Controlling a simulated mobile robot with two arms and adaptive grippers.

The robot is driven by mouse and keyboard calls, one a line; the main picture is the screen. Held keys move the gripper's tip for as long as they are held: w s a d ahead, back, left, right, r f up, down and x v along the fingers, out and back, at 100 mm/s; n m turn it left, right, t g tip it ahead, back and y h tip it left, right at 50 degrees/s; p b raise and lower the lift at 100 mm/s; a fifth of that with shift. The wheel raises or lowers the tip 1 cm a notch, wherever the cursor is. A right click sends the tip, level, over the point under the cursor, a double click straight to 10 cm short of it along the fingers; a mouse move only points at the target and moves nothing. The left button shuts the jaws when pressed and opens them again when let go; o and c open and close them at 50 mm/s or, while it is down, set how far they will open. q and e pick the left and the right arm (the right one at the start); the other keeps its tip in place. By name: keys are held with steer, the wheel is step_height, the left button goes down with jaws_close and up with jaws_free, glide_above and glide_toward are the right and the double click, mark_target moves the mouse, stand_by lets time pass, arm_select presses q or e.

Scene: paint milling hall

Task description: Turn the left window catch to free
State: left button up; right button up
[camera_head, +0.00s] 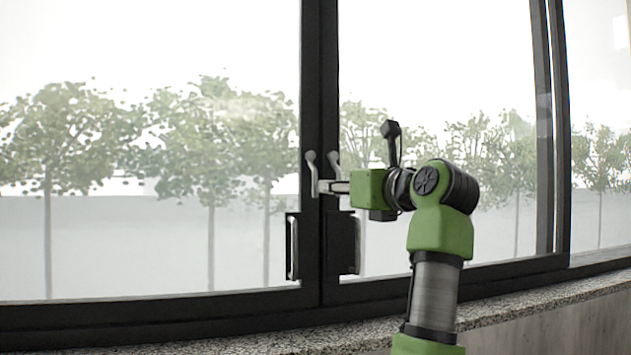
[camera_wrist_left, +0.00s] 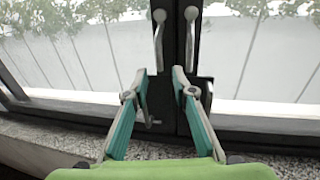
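Two pale grey lever catches are on the dark middle frame, both upright with their knobs at the top. The left window catch (camera_head: 312,172) also shows in the left wrist view (camera_wrist_left: 159,42); the right catch (camera_head: 334,161) is beside it (camera_wrist_left: 190,40). My left gripper (camera_head: 326,187) is close to the frame at the height of the catches' lower ends. In the left wrist view its fingers (camera_wrist_left: 161,73) are apart, with the left catch's lower end lined up between them. Contact cannot be told. My right gripper is out of view.
Dark recessed pulls (camera_head: 292,246) sit on the frame below the catches, one at each side (camera_head: 344,242). A speckled stone sill (camera_head: 520,314) runs below the window. Large glass panes lie left and right of the middle frame.

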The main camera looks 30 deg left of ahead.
mark_target(316, 185)
arm_select(q)
steer(key=p+x, duration=0.3)
steer(key=x, duration=0.6)
steer(key=shift+a+p, duration=0.15)
steer(key=shift+p, duration=0.15)
steer(key=shift+w+a, duration=0.15)
steer(key=shift+a, duration=0.05)
jaws_close()
